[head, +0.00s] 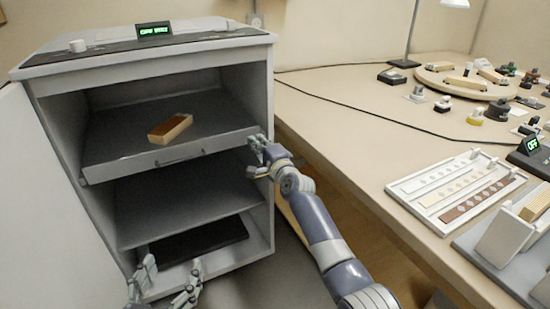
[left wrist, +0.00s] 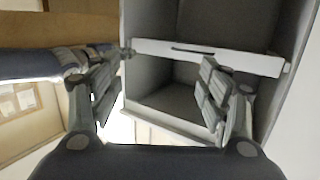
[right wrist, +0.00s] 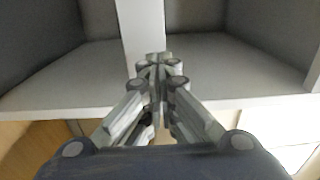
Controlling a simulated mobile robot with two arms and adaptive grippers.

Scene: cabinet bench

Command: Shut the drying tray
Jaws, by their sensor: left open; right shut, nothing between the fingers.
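The drying tray (head: 120,149) is a grey shelf-like tray with a pale front strip, in the upper part of the cabinet (head: 262,85). A brown-topped wooden block (head: 170,128) lies on it. Its front strip (left wrist: 255,62) has a dark handle slot and lies close to the cabinet's front opening; any remaining gap is hard to judge. My right gripper (head: 256,148) is shut and empty at the right end of the strip, seemingly touching it; it also shows in the right wrist view (right wrist: 158,68). My left gripper (head: 168,280) is open and empty, low before the cabinet.
The cabinet door (head: 35,200) stands open at the left. A lower shelf (head: 185,205) and a dark mat (head: 200,240) are below the tray. The bench (head: 340,115) at right carries a colour-strip board (head: 455,185), a round wooden stand and small parts.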

